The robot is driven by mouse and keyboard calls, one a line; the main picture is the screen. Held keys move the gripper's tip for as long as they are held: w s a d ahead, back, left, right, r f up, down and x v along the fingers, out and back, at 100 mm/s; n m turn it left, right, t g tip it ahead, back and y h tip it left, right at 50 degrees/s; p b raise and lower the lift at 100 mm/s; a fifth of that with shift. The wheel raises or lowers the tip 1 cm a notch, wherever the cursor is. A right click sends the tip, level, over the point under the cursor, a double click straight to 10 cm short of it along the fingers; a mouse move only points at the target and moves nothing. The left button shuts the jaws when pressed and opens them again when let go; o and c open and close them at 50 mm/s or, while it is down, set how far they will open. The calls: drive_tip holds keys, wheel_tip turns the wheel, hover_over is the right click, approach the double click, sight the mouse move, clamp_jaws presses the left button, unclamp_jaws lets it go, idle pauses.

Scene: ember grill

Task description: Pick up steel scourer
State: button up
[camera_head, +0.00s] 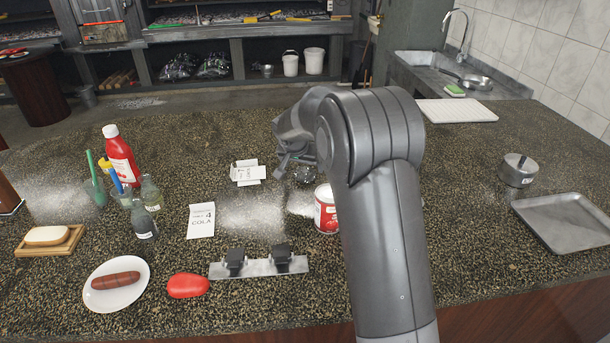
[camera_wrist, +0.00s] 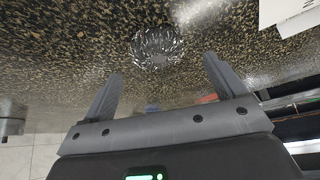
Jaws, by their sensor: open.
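The steel scourer (camera_wrist: 157,47) is a round, shiny tangle of metal on the speckled counter in the wrist view. In the head view the scourer (camera_head: 304,174) shows only in part, just left of my arm and behind the red can. My gripper (camera_wrist: 160,75) is open, its two fingers spread. In the wrist view the scourer lies beyond the fingertips and between their lines, with nothing held. In the head view my gripper (camera_head: 287,160) is angled down at the scourer and partly hidden by my own arm.
A red can (camera_head: 326,212) stands close in front of the scourer. A folded white card (camera_head: 248,173) lies to its left. A metal bracket (camera_head: 258,268), red object (camera_head: 188,285) and bottles are nearer left. A tray (camera_head: 570,222) and metal pot (camera_head: 518,170) are right.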

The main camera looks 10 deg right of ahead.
sight(305, 170)
drive_tip(key=x, duration=0.4)
drive_tip(key=shift+d+f, duration=0.15)
drive_tip(key=shift+f, duration=0.2)
drive_tip(key=shift+c, duration=0.2)
drive_tip(key=c, duration=1)
drive_tip(key=shift+r, duration=0.15)
